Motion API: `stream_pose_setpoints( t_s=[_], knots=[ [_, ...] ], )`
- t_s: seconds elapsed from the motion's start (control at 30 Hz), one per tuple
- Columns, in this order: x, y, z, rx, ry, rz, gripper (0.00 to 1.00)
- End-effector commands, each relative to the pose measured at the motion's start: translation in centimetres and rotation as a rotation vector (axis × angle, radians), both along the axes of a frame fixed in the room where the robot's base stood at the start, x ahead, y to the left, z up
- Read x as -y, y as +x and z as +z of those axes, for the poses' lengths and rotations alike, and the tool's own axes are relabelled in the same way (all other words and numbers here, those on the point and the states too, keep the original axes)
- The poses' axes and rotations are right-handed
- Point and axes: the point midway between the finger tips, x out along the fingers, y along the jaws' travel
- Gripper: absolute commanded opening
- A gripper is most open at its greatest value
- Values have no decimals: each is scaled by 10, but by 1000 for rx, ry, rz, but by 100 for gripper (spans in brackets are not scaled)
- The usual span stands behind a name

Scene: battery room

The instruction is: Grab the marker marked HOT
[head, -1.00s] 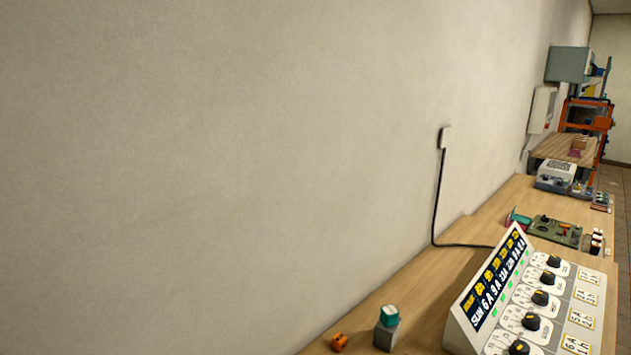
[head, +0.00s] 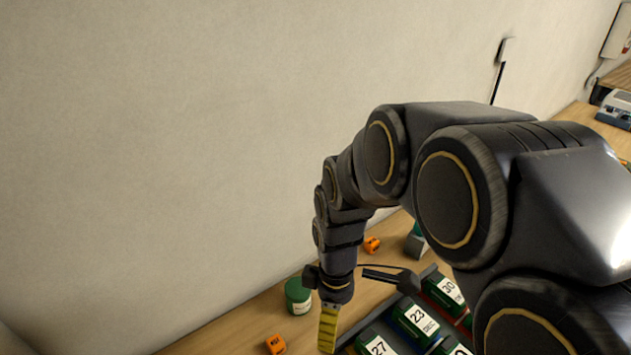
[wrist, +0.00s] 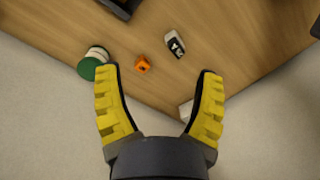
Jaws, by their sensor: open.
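A small orange block marker (head: 275,344) with dark lettering too small to read lies on the wooden bench at the bottom of the head view. A second orange block (head: 372,245) lies farther back, near the wall; I cannot tell which is marked HOT. In the wrist view one orange block (wrist: 142,64) shows between and slightly beyond the fingertips, its lettering unreadable. My gripper (head: 328,328) points down with yellow fingers, right of the nearer block. In the wrist view my gripper (wrist: 161,70) is open and empty.
A green jar (head: 298,296) stands close left of my gripper; it also shows by the left finger (wrist: 93,63). A black-and-white object (wrist: 175,46) lies beyond the orange block. A dark rack with number cards (head: 415,322) is to the right. The wall borders the bench.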

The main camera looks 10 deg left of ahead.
Motion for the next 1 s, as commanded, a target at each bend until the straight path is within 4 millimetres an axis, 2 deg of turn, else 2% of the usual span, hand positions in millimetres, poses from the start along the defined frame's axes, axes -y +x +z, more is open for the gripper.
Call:
stream_pose_setpoints(
  t_s=[0.03,0.2,0.3,0.4,0.57,1.0],
  knots=[
    [-19,10,-18,-1,6,128,68],
    [-74,32,-72,18,33,542,68],
    [-98,36,-99,26,41,729,68],
    [-114,39,-116,37,47,854,68],
    [-124,40,-130,44,50,934,68],
    [-119,41,-176,43,51,933,68]
  ],
)
